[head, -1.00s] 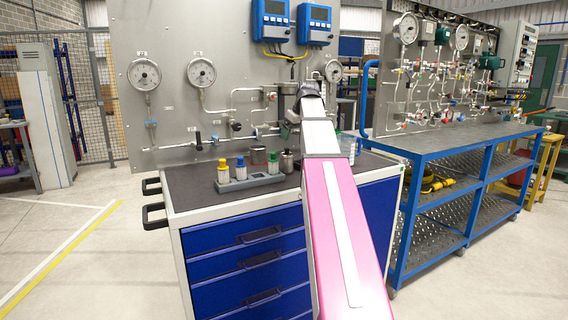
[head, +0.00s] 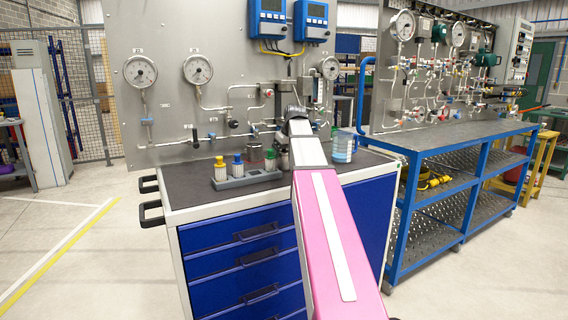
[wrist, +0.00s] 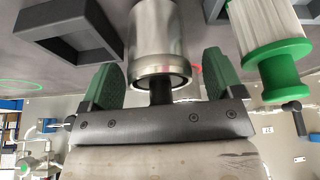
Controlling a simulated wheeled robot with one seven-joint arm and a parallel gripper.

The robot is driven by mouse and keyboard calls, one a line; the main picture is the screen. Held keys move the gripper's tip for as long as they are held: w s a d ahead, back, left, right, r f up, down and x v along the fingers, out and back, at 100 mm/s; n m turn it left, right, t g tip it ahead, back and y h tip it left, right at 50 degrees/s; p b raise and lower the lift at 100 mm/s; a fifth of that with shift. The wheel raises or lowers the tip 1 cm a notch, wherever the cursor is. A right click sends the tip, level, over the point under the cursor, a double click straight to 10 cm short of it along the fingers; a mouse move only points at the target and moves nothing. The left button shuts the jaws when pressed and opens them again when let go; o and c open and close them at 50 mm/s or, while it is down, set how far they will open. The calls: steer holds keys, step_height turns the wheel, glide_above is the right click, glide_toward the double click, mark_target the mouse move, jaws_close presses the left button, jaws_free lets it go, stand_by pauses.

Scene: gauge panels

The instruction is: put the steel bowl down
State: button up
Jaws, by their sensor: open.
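My gripper (wrist: 158,62) shows in the wrist view with its two green fingers apart. A shiny steel cylinder (wrist: 155,35) stands between and just beyond the fingers. Its near end is dark, and a short dark stem shows there. Gaps show between both fingers and the steel. I cannot make out a plain bowl shape, so I cannot tell whether this is the steel bowl. In the head view my arm hides the fingers near the back of the cabinet's dark worktop (head: 187,187).
A grey rack (head: 232,182) with several capped bottles sits on the worktop. A green-capped bottle (wrist: 272,55) is close beside the right finger. A blue-and-clear jug (head: 343,147) stands right of my arm. The gauge panel (head: 165,105) rises behind. The worktop's left end is clear.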

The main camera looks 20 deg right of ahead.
steer(key=shift+f, duration=0.2)
steer(key=shift+c, duration=0.3)
steer(key=c, duration=1.2)
steer(key=shift+o, duration=0.3)
steer(key=shift+r, duration=0.25)
